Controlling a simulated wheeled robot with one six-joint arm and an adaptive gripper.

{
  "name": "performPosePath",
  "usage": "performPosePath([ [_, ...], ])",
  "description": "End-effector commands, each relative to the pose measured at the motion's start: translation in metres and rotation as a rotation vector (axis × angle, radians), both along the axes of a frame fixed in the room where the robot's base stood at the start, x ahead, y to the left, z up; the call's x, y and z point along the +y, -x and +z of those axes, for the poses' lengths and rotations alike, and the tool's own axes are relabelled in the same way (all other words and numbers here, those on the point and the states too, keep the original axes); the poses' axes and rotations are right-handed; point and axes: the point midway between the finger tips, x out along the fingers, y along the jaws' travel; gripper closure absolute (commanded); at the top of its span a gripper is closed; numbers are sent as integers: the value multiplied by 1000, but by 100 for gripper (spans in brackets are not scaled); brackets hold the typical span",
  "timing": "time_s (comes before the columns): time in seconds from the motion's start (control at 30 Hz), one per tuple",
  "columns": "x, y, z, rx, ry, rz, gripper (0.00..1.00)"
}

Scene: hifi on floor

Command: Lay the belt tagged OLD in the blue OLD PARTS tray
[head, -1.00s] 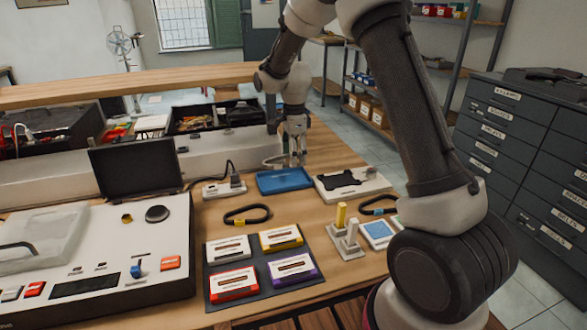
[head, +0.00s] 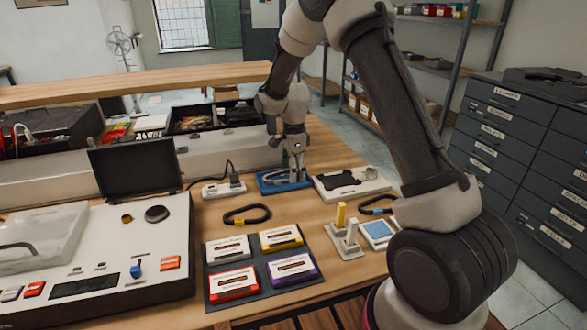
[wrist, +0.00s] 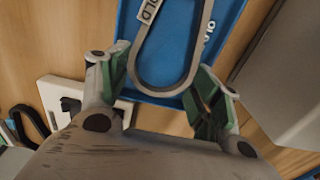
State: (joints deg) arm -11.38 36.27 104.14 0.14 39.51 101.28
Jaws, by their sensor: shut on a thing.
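The belt tagged OLD (wrist: 138,62) is a grey loop with a white OLD tag (wrist: 149,11) in the wrist view. My gripper (head: 294,180) is shut on it, one green-padded finger on each side of the loop in the wrist view (wrist: 165,92). The blue OLD PARTS tray (head: 264,187) is at the back right of the workbench. It also shows below the belt in the wrist view (wrist: 165,55), with part of its white lettering covered. The belt is over the tray; I cannot tell whether it touches the tray floor.
A black belt with a yellow tag (head: 247,215) and one with a blue tag (head: 378,205) lie on the bench. A white plate with a black shape (head: 350,183) is right of the tray. A power strip (head: 223,188) is left. Cassettes (head: 290,269) lie in front.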

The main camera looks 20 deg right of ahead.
Motion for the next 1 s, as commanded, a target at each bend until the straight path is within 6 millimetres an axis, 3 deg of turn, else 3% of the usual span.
performPosePath([
  [0.2, 0, 0, -3, 0, 0, 0, 52],
  [0.23, 0, 0, -3, 0, 0, 0, 31],
  [0.33, 0, 0, -3, 0, 0, 0, 15],
  [0.77, 0, 0, 3, -1, 0, 0, 15],
  [1.0, 0, -1, 51, -5, -1, 0, 15],
])
